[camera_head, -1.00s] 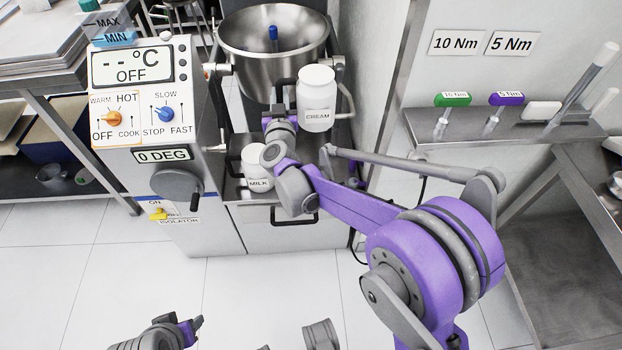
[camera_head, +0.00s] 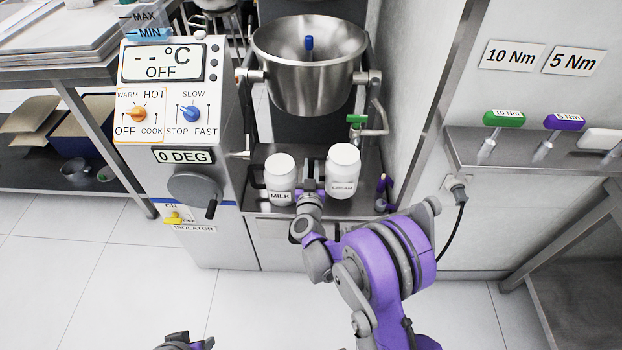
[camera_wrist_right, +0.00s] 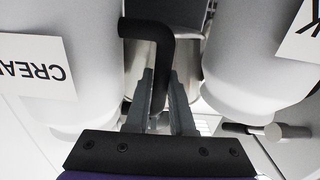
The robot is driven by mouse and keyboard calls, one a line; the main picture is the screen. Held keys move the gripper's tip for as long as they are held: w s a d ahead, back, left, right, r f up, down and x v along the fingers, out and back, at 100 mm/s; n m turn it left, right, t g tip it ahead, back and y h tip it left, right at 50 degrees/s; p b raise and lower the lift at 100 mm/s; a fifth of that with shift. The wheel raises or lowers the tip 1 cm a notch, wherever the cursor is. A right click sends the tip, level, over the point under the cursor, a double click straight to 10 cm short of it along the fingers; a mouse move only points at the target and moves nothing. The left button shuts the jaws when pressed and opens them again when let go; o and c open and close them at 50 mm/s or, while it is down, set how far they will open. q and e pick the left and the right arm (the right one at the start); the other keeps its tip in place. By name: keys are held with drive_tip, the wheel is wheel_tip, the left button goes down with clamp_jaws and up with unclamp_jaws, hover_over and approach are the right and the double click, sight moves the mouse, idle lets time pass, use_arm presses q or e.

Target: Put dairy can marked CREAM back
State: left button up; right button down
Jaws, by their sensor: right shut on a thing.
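The white can marked CREAM (camera_head: 343,168) is upright at the shelf (camera_head: 362,205) below the bowl, right of the white MILK can (camera_head: 280,176). I cannot tell whether its base touches the shelf. My right gripper (camera_head: 313,183) is between the two cans. In the right wrist view, its fingers (camera_wrist_right: 160,85) are shut on the black handle (camera_wrist_right: 155,40) of the CREAM can. There the CREAM can (camera_wrist_right: 85,100) is on the left and the MILK can (camera_wrist_right: 245,60) on the right. My left gripper (camera_head: 187,342) shows only partly at the bottom edge; its jaws are unclear.
The steel mixing bowl (camera_head: 308,75) hangs above and behind the cans. A pipe with a green valve handle (camera_head: 356,119) is behind the CREAM can. The control panel (camera_head: 165,90) stands left, a wall right. Open floor lies in front.

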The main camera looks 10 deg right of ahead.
sight(311, 175)
drive_tip(key=shift+f+b, duration=0.55)
drive_tip(key=shift+f, duration=1.75)
drive_tip(key=shift+f, duration=0.15)
drive_tip(key=c, duration=0.8)
unclamp_jaws()
